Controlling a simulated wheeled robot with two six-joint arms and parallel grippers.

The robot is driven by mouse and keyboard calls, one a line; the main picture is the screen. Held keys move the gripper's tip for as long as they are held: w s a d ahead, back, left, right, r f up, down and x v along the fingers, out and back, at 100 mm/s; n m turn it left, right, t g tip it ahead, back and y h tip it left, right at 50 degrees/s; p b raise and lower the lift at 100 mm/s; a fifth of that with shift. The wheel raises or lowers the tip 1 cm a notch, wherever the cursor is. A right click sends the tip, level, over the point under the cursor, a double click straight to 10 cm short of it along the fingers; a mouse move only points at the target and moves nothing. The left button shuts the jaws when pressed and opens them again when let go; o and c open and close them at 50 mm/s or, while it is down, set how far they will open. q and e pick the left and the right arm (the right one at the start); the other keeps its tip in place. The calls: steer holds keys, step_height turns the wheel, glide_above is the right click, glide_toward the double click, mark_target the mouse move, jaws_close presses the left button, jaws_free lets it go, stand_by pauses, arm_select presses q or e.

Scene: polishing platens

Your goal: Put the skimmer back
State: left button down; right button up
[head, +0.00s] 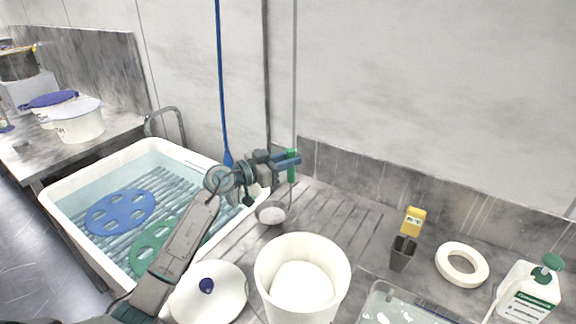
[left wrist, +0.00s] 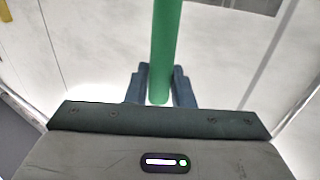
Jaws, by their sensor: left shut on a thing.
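The skimmer has a green handle (head: 291,176) and a small round pale head (head: 271,214). My left gripper (head: 288,161) is shut on the green handle and holds it roughly upright above the grooved drainboard. In the left wrist view the handle (left wrist: 163,45) stands between the two blue-grey fingers (left wrist: 160,86). The skimmer's head shows low over the drainboard, behind the white bucket; I cannot tell whether it touches the board. My right gripper is not in view.
A white tub (head: 62,190) of water with blue and green perforated discs stands left. A white bucket (head: 335,258) and round lid (head: 232,302) are in front. A grey holder (head: 402,256), white ring (head: 461,265) and bottle (head: 530,293) stand right.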

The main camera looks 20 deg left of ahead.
arm_select(q)
steer(key=shift+f, duration=0.95)
steer(key=c, duration=1.3)
jaws_free()
steer(key=shift+o, duration=0.2)
steer(key=b+v, duration=0.2)
steer(key=v, duration=1)
steer(key=shift+b, duration=0.3)
